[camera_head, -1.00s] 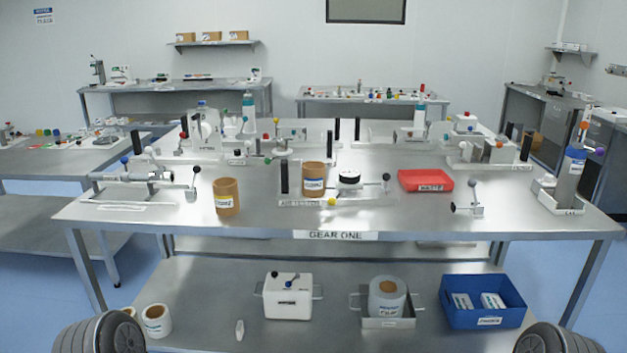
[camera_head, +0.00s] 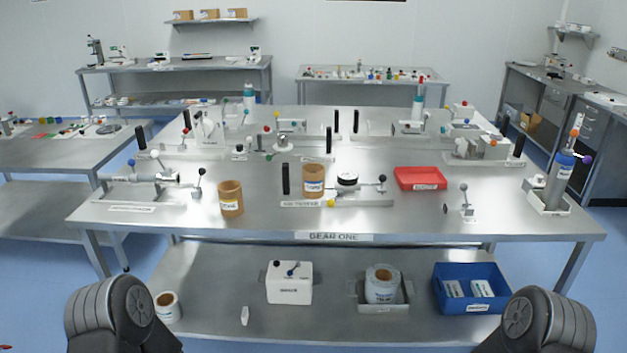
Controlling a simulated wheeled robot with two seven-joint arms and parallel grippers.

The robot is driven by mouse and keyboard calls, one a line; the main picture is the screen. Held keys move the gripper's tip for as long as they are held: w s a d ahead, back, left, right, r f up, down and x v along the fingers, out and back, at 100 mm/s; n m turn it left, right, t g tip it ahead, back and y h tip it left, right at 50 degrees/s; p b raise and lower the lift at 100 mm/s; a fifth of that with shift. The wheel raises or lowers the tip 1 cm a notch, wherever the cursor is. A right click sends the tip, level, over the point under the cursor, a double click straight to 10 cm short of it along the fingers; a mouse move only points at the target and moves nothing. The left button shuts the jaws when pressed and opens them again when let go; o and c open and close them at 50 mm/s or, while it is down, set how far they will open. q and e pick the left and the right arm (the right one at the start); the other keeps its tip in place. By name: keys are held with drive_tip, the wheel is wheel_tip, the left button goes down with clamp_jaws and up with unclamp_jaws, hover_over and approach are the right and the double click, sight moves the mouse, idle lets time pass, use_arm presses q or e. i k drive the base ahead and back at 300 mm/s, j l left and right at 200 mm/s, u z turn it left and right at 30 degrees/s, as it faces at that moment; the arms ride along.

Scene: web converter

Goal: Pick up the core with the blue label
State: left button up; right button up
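Two brown cardboard cores stand upright on the upper steel table (camera_head: 420,213). One core (camera_head: 231,198) is at the left front, with a small label that looks partly yellow. The other core (camera_head: 314,178) is near the middle beside a small fixture, with a pale label that seems to carry bluish marks. The labels are too small to read surely. Neither gripper is in view. Only dark rounded links of my left and right arms show in the bottom corners, apart from both cores.
A red tray (camera_head: 421,178) lies right of the cores. A black post (camera_head: 286,179) stands close left of the middle core. The lower shelf holds a white roll (camera_head: 167,306), a white box (camera_head: 289,283), a larger wrapped roll (camera_head: 382,284) and a blue bin (camera_head: 470,289).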

sight(312, 183)
drive_tip(key=i+z, duration=0.25)
drive_tip(key=i, duration=0.45)
drive_tip(key=i+j+z, duration=0.25)
drive_tip(key=i, duration=0.5)
drive_tip(key=l, duration=0.1)
